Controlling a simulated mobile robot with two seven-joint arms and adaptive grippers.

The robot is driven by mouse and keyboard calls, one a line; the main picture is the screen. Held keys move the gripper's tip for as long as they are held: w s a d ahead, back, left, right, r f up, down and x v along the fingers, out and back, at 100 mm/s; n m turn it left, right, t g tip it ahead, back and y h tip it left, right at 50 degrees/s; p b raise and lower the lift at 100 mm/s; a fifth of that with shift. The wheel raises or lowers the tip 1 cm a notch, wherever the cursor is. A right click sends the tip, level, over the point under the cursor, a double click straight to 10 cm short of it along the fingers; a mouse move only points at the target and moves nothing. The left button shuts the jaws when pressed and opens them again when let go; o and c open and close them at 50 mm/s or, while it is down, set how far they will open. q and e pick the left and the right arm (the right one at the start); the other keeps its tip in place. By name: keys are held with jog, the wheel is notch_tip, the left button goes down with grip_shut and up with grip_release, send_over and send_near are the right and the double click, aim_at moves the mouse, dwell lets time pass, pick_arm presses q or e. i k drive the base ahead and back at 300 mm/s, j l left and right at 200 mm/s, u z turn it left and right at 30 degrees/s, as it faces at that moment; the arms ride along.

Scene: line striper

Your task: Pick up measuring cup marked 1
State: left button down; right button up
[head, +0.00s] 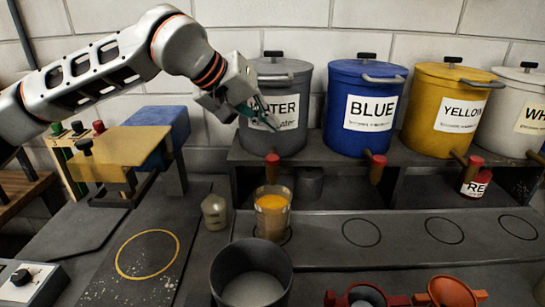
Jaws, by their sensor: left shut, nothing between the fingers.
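A clear cup with orange-yellow contents (272,213) stands upright over a dark ring on the grey bench, in the lower middle of the head view. No mark 1 can be read on it or on any other cup. My left gripper (262,112) is shut and empty. It appears in front of the grey water container (284,80), above the cup and apart from it. My right gripper is not in view.
Blue (366,75), yellow (440,85) and white containers stand on the raised shelf, with red-tipped taps in front. A dark pot (251,280) is in front of the cup. A small pale bottle (214,212) stands left of it. Empty rings lie to the right.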

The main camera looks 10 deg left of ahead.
aim_at(272, 203)
jog(key=k, duration=1)
